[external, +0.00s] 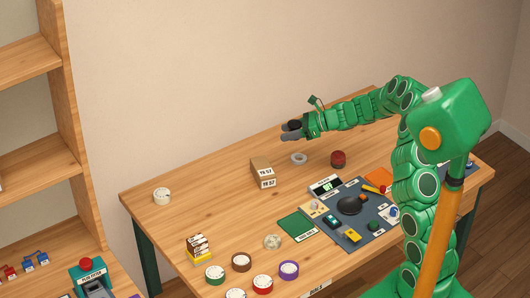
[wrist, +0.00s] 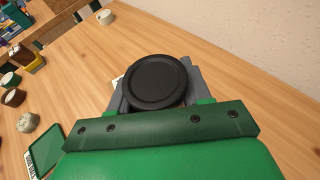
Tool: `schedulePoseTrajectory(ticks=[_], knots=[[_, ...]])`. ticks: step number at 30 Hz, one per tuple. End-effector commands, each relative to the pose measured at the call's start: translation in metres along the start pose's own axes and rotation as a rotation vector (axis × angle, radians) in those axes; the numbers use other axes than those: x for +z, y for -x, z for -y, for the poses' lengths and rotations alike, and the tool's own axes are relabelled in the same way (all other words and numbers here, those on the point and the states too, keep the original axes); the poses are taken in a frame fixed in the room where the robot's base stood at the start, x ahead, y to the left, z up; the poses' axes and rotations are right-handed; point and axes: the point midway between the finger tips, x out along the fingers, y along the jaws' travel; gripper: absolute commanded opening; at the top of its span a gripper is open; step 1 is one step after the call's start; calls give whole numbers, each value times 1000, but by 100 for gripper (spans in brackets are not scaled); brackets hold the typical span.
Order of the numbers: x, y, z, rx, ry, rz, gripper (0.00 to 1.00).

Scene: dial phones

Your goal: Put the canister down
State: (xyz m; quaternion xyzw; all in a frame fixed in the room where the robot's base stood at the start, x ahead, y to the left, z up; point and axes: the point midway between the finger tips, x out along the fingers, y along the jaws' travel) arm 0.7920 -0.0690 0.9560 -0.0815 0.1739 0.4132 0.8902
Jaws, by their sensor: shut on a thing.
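My gripper (external: 289,132) reaches over the far side of the wooden table, its grey fingers pointing left. It is shut on the canister (external: 295,125), which shows there only as a small dark shape between the fingers. In the wrist view the canister's round black top (wrist: 155,82) fills the space between the grey fingers, seen from above. Its sides and underside are hidden. It appears held above the table; the exact gap cannot be told.
The wooden table (external: 210,190) has bare room at its left and back. A cardboard box (external: 262,173), a grey ring (external: 299,159) and a dark red round object (external: 338,159) stand near my gripper. A dark mat (external: 340,230) holds several small things. A white roll (external: 162,196) stands far left.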

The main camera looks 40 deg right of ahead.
Motion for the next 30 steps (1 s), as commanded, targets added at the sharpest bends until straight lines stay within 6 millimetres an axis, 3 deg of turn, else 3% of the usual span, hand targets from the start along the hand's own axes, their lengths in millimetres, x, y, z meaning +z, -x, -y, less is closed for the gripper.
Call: schedulePoseTrajectory(ticks=[6,15,24,30], knots=[[23,-59,-69,92,33,14,19],[49,-123,-172,215,82,27,19],[69,-168,-285,345,130,33,19],[76,-185,-352,422,163,34,19]])
